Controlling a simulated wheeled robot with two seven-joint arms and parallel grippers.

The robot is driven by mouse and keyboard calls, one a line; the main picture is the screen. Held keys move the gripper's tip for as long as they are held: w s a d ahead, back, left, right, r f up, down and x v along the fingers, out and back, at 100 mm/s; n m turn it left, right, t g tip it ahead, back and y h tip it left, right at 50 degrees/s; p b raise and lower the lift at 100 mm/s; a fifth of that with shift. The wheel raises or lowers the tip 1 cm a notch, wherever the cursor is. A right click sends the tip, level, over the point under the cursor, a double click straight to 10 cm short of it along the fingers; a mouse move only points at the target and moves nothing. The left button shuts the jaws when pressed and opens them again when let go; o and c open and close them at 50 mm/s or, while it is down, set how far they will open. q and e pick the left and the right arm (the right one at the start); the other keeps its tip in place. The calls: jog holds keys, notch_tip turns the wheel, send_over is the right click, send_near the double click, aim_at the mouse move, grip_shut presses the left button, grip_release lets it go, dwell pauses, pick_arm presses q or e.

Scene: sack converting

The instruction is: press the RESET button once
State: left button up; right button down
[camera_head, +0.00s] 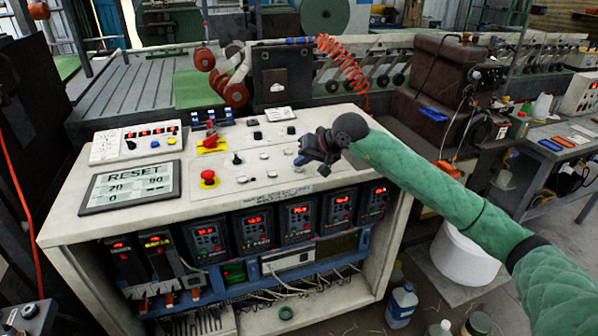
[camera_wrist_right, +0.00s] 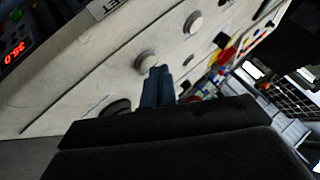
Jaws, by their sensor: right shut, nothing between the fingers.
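A sign reading RESET (camera_head: 132,186) with numbers below lies at the left of the white control console's sloped top. Several small round knobs and buttons sit on the panel right of it. My right gripper (camera_head: 301,159) is over the panel's right part, its arm coming from the right. In the right wrist view its blue fingers (camera_wrist_right: 158,86) are closed together and empty. Their tips are right beside a pale round button (camera_wrist_right: 146,61); I cannot tell whether they touch. A label ending in "ET" (camera_wrist_right: 104,8) shows near the top edge. My left gripper is out of view.
A red mushroom button (camera_head: 208,177) and a red switch on a yellow plate (camera_head: 211,142) stand up from the panel. Lit controllers (camera_head: 251,222) fill the console front. A coiled red hose (camera_head: 343,62) hangs behind the panel.

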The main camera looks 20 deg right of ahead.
jog(key=shift+f+b, duration=0.45)
jog(key=shift+b, duration=0.2)
dwell(1.0)
jog(key=shift+r, duration=0.1)
dwell(0.3)
jog(key=shift+r, duration=0.8)
notch_tip(320, 180, up, 5)
jog(key=shift+f, duration=0.1)
dwell(0.5)
dwell(0.5)
